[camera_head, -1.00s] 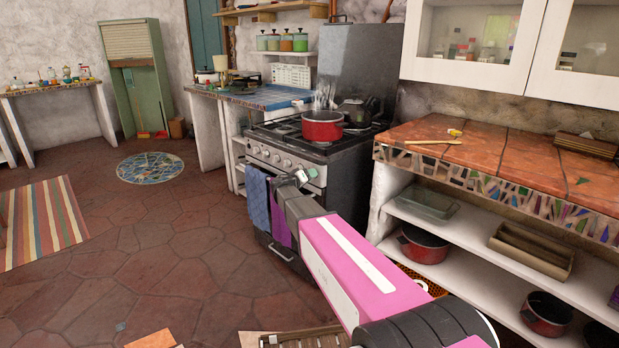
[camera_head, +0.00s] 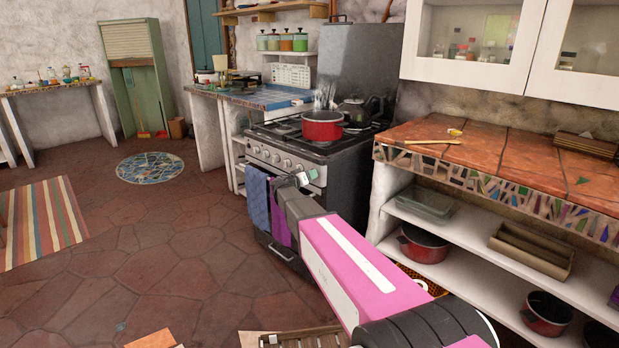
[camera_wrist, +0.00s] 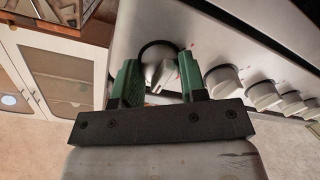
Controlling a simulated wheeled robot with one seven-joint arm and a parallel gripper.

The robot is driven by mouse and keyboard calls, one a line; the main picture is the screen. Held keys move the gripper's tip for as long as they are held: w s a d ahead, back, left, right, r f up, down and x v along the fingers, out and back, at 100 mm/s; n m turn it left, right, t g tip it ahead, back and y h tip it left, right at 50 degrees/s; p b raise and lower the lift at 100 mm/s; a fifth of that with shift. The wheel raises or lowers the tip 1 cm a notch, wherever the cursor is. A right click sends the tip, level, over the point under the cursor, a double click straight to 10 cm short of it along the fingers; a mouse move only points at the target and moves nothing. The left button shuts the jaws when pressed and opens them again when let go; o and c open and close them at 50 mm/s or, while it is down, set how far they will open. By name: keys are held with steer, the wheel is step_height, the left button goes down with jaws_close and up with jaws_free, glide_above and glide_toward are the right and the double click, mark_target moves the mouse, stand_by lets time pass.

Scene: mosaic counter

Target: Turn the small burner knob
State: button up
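The stove (camera_head: 335,165) has a row of silver knobs along its front panel. One knob (camera_wrist: 166,74) at the end of the row lies between the green fingers of my gripper (camera_wrist: 158,76) in the wrist view, with a dark ring behind it. The fingers are apart, with a gap to the left of the knob; whether the right finger touches it I cannot tell. In the head view my gripper (camera_head: 302,179) is at the right part of the knob panel, and my arm hides part of the stove front. Which burner this knob serves is not readable.
More knobs (camera_wrist: 223,81) stand close to the right finger in the wrist view. A red pot (camera_head: 322,126) and a dark kettle (camera_head: 357,110) are on the stove top. Blue and purple towels (camera_head: 258,200) hang at the stove front. A tiled counter (camera_head: 480,150) is to the right.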

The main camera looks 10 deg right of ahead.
steer(key=o, duration=0.4)
steer(key=shift+s+a, duration=0.1)
steer(key=v, duration=1)
steer(key=shift+s+a, duration=0.2)
steer(key=s+d+f+n+g+y, duration=0.1)
steer(key=s+d+f+g+y, duration=0.25)
steer(key=s+d+f, duration=0.35)
steer(key=s+d+f+g+y, duration=0.25)
steer(key=s+f+g, duration=0.2)
steer(key=s, duration=0.45)
steer(key=s+f+n+g+y, duration=0.1)
steer(key=s+y, duration=0.1)
steer(key=s, duration=0.2)
steer(key=s+a+f+g+y, duration=0.1)
steer(key=s+f+y, duration=0.1)
steer(key=s, duration=0.3)
steer(key=s+f+n+g+y, duration=0.1)
steer(key=s+f+y, duration=0.1)
steer(key=s, duration=0.3)
steer(key=shift+s+a+f+n+y, duration=0.2)
steer(key=shift+n+y, duration=0.1)
steer(key=shift+y, duration=0.5)
